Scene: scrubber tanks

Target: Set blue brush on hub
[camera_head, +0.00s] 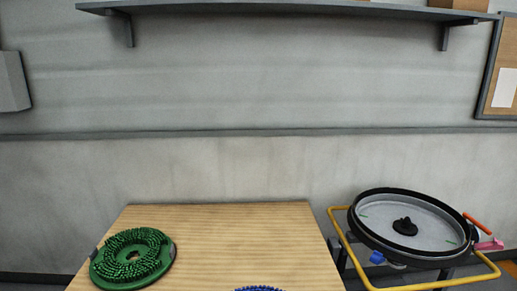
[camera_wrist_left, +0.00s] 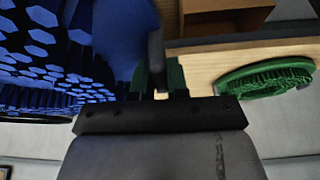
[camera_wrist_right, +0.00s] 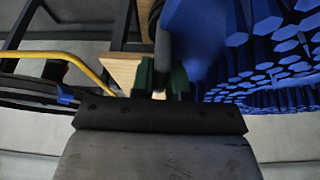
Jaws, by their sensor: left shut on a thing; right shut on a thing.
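The blue brush (camera_head: 260,288) shows only as a sliver of bristles at the bottom edge of the head view. In the left wrist view the blue brush (camera_wrist_left: 108,35) is large, bristles to the left, and my left gripper (camera_wrist_left: 158,88) is shut on its rim. In the right wrist view the blue brush (camera_wrist_right: 198,38) fills the upper right, and my right gripper (camera_wrist_right: 162,88) is shut on its rim. The black hub (camera_head: 405,226) stands in the middle of the grey round deck (camera_head: 380,217) on the right, with nothing on it. Neither gripper shows in the head view.
A green brush (camera_head: 133,259) lies bristles up at the left of the wooden table (camera_head: 230,230). A yellow rail (camera_head: 345,250) runs around the black-rimmed deck. A wall shelf (camera_head: 280,9) hangs above. The table's middle is clear.

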